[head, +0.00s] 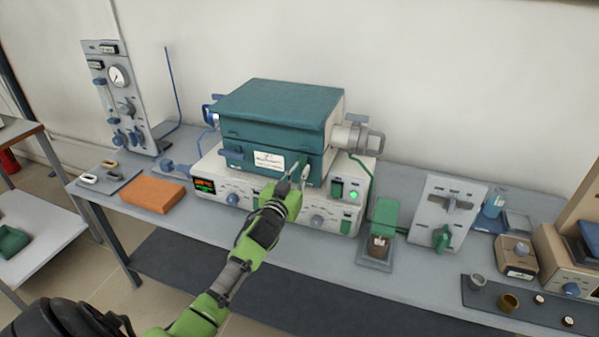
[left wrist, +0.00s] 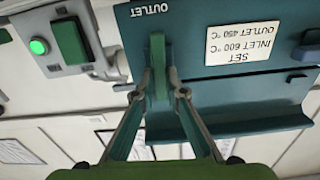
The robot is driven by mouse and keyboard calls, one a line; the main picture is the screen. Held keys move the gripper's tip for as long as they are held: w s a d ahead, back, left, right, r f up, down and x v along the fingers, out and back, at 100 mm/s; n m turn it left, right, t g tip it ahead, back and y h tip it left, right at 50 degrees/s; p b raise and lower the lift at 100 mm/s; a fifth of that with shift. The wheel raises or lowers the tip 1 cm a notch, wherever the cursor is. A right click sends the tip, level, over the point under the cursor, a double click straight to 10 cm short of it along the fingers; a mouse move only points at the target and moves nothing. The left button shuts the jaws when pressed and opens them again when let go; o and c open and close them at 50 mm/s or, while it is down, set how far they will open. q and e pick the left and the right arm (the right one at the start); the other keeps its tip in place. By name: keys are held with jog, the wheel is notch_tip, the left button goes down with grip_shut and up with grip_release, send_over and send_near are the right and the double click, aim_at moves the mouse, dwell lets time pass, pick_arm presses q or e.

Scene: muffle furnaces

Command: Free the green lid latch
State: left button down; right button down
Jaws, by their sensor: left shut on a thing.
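The teal furnace box (head: 270,118) sits on a pale control base (head: 285,208) in the middle of the bench. The green lid latch (left wrist: 157,48) is a slim upright lever on the furnace's teal front, beside the white label; in the head view it is small and partly hidden by my fingers. My left gripper (head: 298,172) reaches up to the front from below. In the left wrist view its fingers (left wrist: 160,88) are shut on the latch, one on each side. My right gripper is in neither view.
A blue latch (head: 232,154) sits further left on the furnace front. A green switch (left wrist: 70,42) and a lit green lamp (left wrist: 38,47) are close to my fingers. An orange block (head: 153,194) and a panel with a green handle (head: 442,238) flank the furnace.

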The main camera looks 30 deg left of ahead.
pick_arm(q)
jog(key=m, duration=0.3)
jog(key=shift+d+m, duration=0.15)
jog(key=shift+m, duration=0.25)
jog(key=shift+w+d+f+m+b, duration=0.1)
jog(key=shift+f+m, duration=0.05)
jog(key=shift+m, duration=2.1)
jog(key=shift+s+d+f+m+b, duration=0.1)
jog(key=shift+f+m, duration=0.05)
jog(key=shift+m, duration=2.05)
jog(key=shift+w+d+f+m+b, duration=0.1)
jog(key=shift+f+m, duration=0.05)
jog(key=shift+m, duration=2.1)
jog(key=c, duration=2)
grip_release()
jog(key=shift+c, duration=0.2)
jog(key=v, duration=1.2)
jog(key=shift+f, duration=0.1)
